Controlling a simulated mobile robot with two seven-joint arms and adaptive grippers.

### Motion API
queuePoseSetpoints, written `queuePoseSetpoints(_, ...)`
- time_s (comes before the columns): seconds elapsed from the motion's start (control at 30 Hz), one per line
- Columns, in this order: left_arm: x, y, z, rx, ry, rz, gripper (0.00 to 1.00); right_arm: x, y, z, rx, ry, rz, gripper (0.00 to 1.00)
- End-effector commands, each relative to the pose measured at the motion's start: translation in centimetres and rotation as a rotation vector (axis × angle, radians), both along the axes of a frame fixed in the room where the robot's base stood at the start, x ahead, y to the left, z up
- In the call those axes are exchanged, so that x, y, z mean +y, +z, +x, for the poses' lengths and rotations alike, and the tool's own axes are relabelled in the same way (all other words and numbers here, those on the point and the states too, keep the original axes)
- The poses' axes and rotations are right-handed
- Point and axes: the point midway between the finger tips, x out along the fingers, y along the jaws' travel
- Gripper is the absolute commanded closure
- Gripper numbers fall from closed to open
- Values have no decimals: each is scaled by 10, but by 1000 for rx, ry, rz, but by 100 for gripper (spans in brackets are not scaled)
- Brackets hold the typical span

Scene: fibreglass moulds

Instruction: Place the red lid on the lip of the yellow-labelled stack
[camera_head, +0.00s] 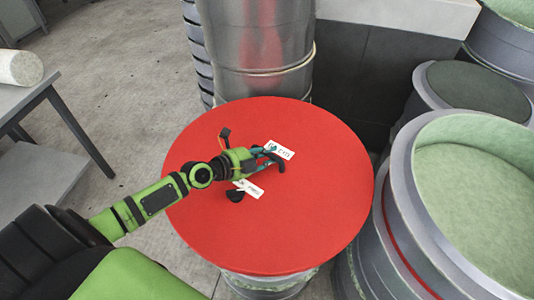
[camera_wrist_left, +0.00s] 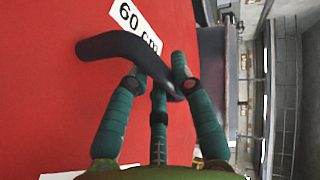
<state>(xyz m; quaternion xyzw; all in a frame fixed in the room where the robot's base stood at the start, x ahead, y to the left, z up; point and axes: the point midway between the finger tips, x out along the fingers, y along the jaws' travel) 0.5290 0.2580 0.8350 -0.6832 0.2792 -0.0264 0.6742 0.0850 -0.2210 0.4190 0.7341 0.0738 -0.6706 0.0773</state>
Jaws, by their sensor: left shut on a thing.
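The round red lid (camera_head: 310,220) fills the middle of the head view, with two white tags and dark handles on top. A round metallic body (camera_head: 268,284) shows under the lid's near edge. Whether the lid touches it is hidden. I cannot make out a yellow label. My right gripper is not in view.
A tall shiny metal drum (camera_head: 265,45) stands just behind the lid. Green-lined round moulds (camera_head: 480,190) crowd the right side, close to the lid's edge. A grey table (camera_head: 28,92) with a white roll (camera_head: 20,68) stands at left. Concrete floor (camera_head: 120,60) lies open between.

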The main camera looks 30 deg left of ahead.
Motion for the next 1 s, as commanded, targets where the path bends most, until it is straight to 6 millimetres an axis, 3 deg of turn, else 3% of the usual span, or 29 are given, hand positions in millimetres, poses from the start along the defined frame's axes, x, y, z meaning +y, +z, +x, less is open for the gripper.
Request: queuePoseSetpoints(1.0, 0, -4, 2, -12, 2, -3, 100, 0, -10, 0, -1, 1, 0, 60)
